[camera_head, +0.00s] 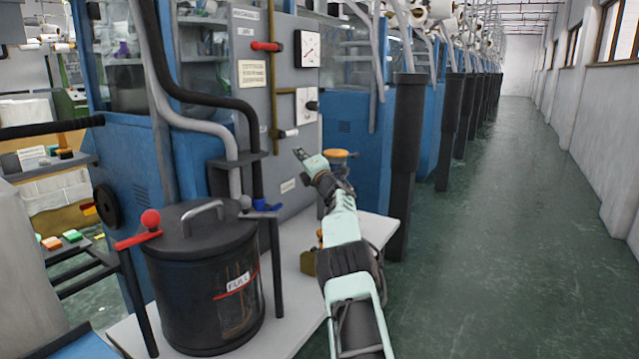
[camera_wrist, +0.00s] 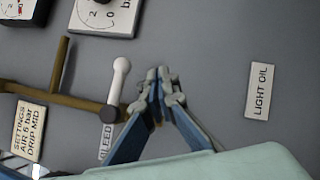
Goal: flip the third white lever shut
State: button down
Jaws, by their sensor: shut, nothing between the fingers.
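A white lever (camera_head: 288,133) sticks out to the right, across the low end of a brass pipe (camera_head: 273,95) on the grey machine panel. In the wrist view the white lever (camera_wrist: 119,80) stands crosswise to the pipe (camera_wrist: 70,97), beside a partly hidden BLEED label (camera_wrist: 106,141). My gripper (camera_head: 300,153) is just below the lever in the head view. In the wrist view my gripper (camera_wrist: 163,85) is shut and empty, to the right of the lever with a small gap in the picture. No other white lever shows clearly.
A red handle (camera_head: 267,46) and a gauge (camera_head: 307,48) are higher on the panel. A LIGHT OIL label (camera_wrist: 259,91) is right of my fingers. A black drum (camera_head: 205,285) with a red-knobbed handle stands at the front left. The aisle floor (camera_head: 500,220) is clear.

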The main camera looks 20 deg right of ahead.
jog(key=s+d+f, duration=0.4)
jog(key=s+f, duration=0.2)
jog(key=s, duration=0.1)
jog(key=shift+d+p, duration=0.15)
jog(key=shift+p, duration=0.25)
jog(key=shift+s+f, duration=0.1)
